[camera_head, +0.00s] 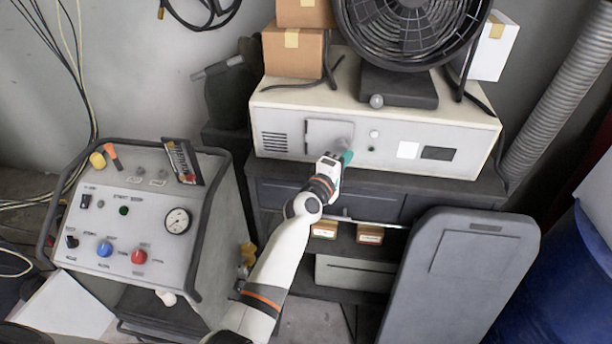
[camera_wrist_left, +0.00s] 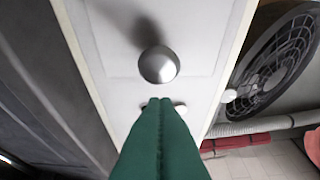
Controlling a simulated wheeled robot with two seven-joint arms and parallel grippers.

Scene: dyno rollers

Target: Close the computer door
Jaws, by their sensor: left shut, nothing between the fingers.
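The computer, a wide off-white box (camera_head: 270,112), lies on a dark cabinet against the wall. Its square grey door (camera_head: 325,132) is on the front, left of centre. The door looks flat or nearly flat against the front; I cannot tell whether a gap remains. My left gripper (camera_head: 347,157) is at the lower right corner of the door and hides part of it. In the left wrist view its green fingers (camera_wrist_left: 160,103) are shut together and empty. Just beyond the tips is a round silver knob (camera_wrist_left: 158,65) on the pale front panel (camera_wrist_left: 200,30). I cannot tell whether they touch.
A black fan (camera_head: 405,25) and cardboard boxes (camera_head: 291,50) stand on the computer. A control console (camera_head: 120,225) is at the left. A grey panel-like case (camera_head: 460,275) and a blue barrel (camera_head: 570,270) are at the right. Small boxes (camera_head: 370,234) sit on the shelf below.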

